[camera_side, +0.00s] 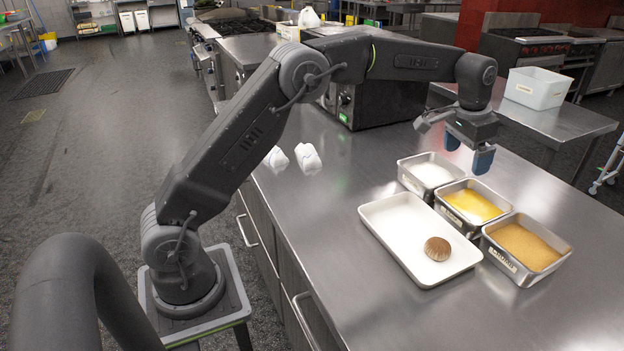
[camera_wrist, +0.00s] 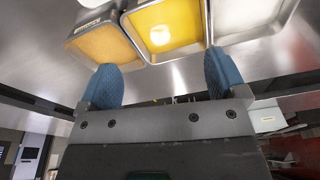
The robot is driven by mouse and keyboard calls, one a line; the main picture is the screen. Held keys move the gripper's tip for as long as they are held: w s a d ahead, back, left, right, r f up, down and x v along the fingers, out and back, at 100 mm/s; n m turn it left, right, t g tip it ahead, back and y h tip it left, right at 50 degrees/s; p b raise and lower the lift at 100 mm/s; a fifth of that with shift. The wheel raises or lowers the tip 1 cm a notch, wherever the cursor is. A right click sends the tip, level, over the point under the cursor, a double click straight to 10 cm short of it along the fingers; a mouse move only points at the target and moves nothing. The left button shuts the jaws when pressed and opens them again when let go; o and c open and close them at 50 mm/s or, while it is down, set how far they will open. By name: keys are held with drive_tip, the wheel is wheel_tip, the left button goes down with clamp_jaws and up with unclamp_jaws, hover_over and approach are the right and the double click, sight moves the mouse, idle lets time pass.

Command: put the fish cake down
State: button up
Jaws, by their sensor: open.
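The fish cake (camera_side: 437,249) is a round brown patty. It lies flat near the right front corner of the white tray (camera_side: 392,240) in the side view. My gripper (camera_side: 468,155) is open and empty, its blue fingers raised above the back of the containers, well apart from the fish cake. In the wrist view my gripper (camera_wrist: 163,85) shows its two blue fingers spread with nothing between them. I cannot make out the fish cake in the wrist view.
Three metal containers stand right of the tray: white powder (camera_side: 432,173), yellow liquid (camera_side: 473,205) and brown crumbs (camera_side: 525,245). White crumpled items (camera_side: 308,157) lie left on the steel counter. A dark oven (camera_side: 375,100) stands behind. The counter's front right is clear.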

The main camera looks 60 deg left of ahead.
drive_tip(key=s+r+n+t, duration=0.1)
drive_tip(key=s+r, duration=0.4)
drive_tip(key=s, duration=0.4)
drive_tip(key=s+r+t, duration=0.1)
drive_tip(key=s+r, duration=0.4)
drive_tip(key=s, duration=0.4)
drive_tip(key=s+f, duration=0.3)
drive_tip(key=s, duration=0.6)
drive_tip(key=s+f+n+t, duration=0.1)
drive_tip(key=s+f, duration=0.2)
drive_tip(key=s, duration=0.7)
drive_tip(key=shift+s+f+t, duration=0.25)
drive_tip(key=shift+t, duration=0.05)
drive_tip(key=shift+o, duration=0.2)
drive_tip(key=shift+w+d, duration=0.1)
